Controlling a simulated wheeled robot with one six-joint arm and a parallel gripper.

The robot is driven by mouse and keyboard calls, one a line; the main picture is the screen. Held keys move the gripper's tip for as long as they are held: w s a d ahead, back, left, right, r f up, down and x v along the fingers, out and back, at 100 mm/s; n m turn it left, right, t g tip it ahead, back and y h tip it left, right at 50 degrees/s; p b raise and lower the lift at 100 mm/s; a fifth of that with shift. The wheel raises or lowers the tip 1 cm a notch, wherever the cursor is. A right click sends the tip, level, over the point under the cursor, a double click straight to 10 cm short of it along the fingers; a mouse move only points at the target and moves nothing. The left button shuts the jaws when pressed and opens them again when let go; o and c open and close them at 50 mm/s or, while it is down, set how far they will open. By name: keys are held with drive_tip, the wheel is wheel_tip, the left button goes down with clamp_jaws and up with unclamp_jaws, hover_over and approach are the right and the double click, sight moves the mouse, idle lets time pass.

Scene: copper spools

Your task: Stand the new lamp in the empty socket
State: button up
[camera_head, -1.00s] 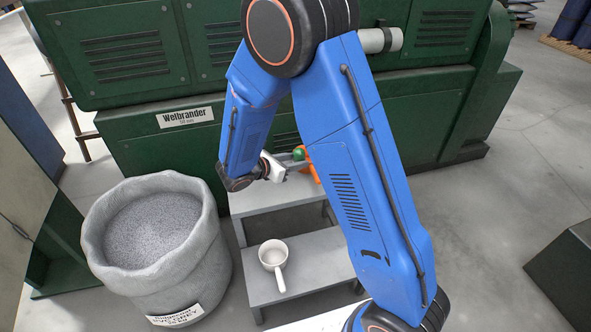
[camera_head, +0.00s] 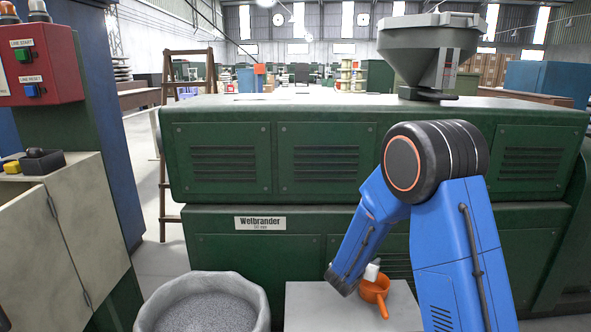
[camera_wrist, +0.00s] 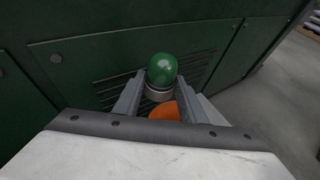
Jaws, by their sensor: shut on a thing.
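My gripper (camera_wrist: 160,96) is shut on the new lamp (camera_wrist: 162,70), a green dome with a pale metal base. The lamp stands upright between the fingers in the wrist view. In the head view my gripper (camera_head: 371,271) is low in front of the green machine, and I cannot make out the lamp there. Two small fittings stand on the red control box at the upper left: one with an orange tint (camera_head: 8,12) and a greyish one (camera_head: 39,10). I cannot tell whether either is the empty socket.
An orange scoop (camera_head: 375,291) lies on the grey step (camera_head: 318,305) below my gripper; it also shows in the wrist view (camera_wrist: 166,111). A sack of grey granules (camera_head: 258,301) stands to the left. A hopper (camera_head: 432,50) stands on the machine.

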drive_tip(key=shift+w+d+f+n+t+y, duration=0.3)
drive_tip(key=shift+w+d+f+n+y, duration=0.1)
drive_tip(key=shift+w+f+n+y, duration=0.15)
drive_tip(key=shift+w+d+f+n+t+y, duration=0.35)
drive_tip(key=shift+w+y, duration=0.1)
drive_tip(key=shift+w, duration=0.2)
drive_tip(key=shift+w+d+f+n+t+y, duration=0.15)
drive_tip(key=shift+w+f+n+y, duration=0.05)
drive_tip(key=shift+f+n+y, duration=0.25)
drive_tip(key=shift+w+d+f+n+t+y, duration=0.1)
drive_tip(key=shift+w+d+f+n+y, duration=0.1)
drive_tip(key=shift+f+n+y, duration=0.2)
drive_tip(key=shift+a, duration=0.15)
